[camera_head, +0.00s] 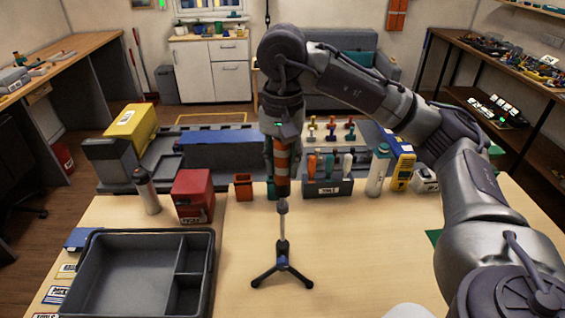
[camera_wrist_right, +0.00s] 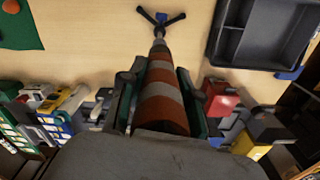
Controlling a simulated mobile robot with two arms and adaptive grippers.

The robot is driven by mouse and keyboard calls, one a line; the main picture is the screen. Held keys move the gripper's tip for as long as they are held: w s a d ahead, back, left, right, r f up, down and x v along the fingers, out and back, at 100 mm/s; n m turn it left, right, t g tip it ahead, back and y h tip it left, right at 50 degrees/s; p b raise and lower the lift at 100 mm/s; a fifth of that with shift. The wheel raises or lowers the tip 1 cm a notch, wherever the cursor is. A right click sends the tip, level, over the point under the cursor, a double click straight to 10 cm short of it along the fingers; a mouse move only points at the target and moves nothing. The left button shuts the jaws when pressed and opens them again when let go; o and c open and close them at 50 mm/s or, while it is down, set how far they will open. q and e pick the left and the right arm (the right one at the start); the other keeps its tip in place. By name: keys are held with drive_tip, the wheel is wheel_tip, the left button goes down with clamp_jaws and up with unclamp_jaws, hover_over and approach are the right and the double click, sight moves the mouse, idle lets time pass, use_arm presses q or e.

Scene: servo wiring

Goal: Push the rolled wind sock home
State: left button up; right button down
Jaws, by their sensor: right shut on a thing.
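The rolled wind sock (camera_head: 282,160) is a tapered roll with orange and white bands. My right gripper (camera_head: 279,178) is shut on it and points down over the table, with the sock upright between the fingers. In the right wrist view, the fingers lie along both sides of the sock (camera_wrist_right: 161,100). Below it stands a small black tripod stand (camera_head: 282,262) with a thin upright rod and a grey top piece. The sock's narrow lower end is in line with this top piece and appears to meet it; I cannot tell how far it is seated. My left gripper is not in view.
A dark divided tray (camera_head: 225,262) is at the front left. Behind the stand are a red box (camera_head: 193,195), a small orange bin (camera_head: 243,186), a tool holder (camera_head: 327,188) and a white bottle (camera_head: 378,170).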

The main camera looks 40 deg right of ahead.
sight(283, 177)
drive_tip(key=shift+f+b, duration=1.75)
drive_tip(key=shift+f, duration=0.15)
idle(0.4)
drive_tip(key=c, duration=0.7)
unclamp_jaws()
drive_tip(key=shift+r, duration=0.1)
wheel_tip(283, 177, up, 12)
drive_tip(key=shift+f, duration=0.1)
